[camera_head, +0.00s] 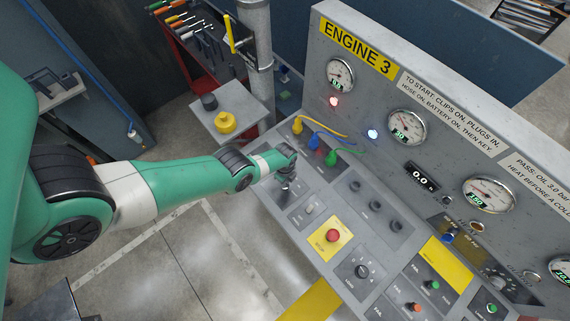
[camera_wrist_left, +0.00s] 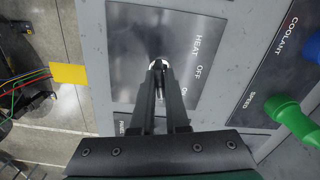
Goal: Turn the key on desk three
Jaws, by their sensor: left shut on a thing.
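The grey desk (camera_head: 415,158) carries a yellow "ENGINE 3" label (camera_head: 357,48). My left gripper (camera_head: 287,193) reaches down to the left end of its sloping panel. In the left wrist view, the gripper (camera_wrist_left: 162,85) is shut on the key (camera_wrist_left: 157,65), whose bright metal shows just beyond the fingertips. The key sits in a dark switch plate (camera_wrist_left: 130,35) marked HEAT, OFF and a partly hidden ON. The fingers hide most of the key, so I cannot tell its exact angle. My right gripper is in neither view.
Yellow (camera_head: 298,125), blue (camera_head: 314,142) and green (camera_head: 331,158) plugs with cables stand behind the gripper. A red stop button (camera_head: 332,236) is close in front. A red lamp (camera_head: 334,101) and a bluish-white lamp (camera_head: 372,133) glow. The counter (camera_head: 421,177) reads 0.0.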

